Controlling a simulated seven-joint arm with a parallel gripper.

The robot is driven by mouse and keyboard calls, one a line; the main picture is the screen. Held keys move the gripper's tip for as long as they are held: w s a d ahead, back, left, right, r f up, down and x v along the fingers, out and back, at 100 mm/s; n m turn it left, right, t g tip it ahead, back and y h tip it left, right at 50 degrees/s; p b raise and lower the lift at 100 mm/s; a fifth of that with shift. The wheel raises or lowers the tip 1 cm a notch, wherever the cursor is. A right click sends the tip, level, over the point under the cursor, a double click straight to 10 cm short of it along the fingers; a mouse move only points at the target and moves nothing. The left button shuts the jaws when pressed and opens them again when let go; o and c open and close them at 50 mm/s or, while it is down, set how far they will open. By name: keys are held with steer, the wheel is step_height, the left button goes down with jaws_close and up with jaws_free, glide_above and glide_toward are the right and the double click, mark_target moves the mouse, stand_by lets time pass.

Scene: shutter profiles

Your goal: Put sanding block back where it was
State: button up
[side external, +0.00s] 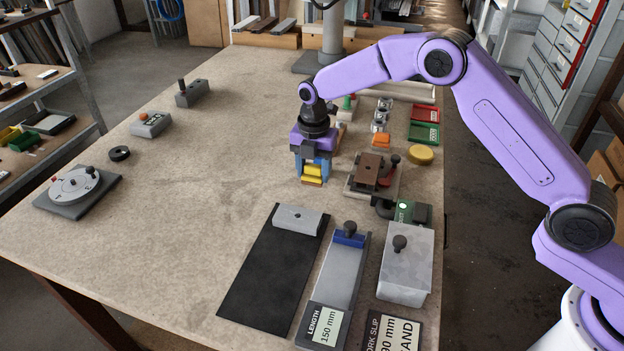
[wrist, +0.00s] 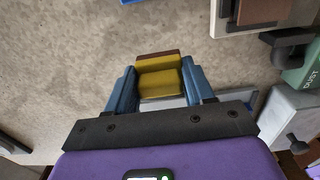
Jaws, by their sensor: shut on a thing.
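The sanding block (side external: 312,173) is a small yellow block with a brown-orange lower face. My gripper (side external: 313,167) is shut on it, with a blue finger on each side. In the wrist view the yellow block (wrist: 160,82) sits between the blue fingers (wrist: 156,90), with its brown edge showing at the far side. The block appears to be held above the bench, left of the brown-topped fixture (side external: 372,172); its exact height is hard to tell. No marked spot for the block can be made out.
A black board with a grey block (side external: 298,219), a length stop (side external: 338,275) and a grey box with a knob (side external: 405,265) stand at the near side. Green and red trays (side external: 425,122) and a yellow disc (side external: 421,154) lie to the right. The bench's left middle (side external: 210,180) is clear.

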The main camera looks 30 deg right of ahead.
mark_target(312, 180)
steer(key=shift+w+f, duration=0.15)
steer(key=shift+f, duration=1.7)
steer(key=o, duration=1.2)
steer(key=shift+f, duration=0.15)
step_height(312, 180, up, 12)
steer(key=shift+r, duration=0.2)
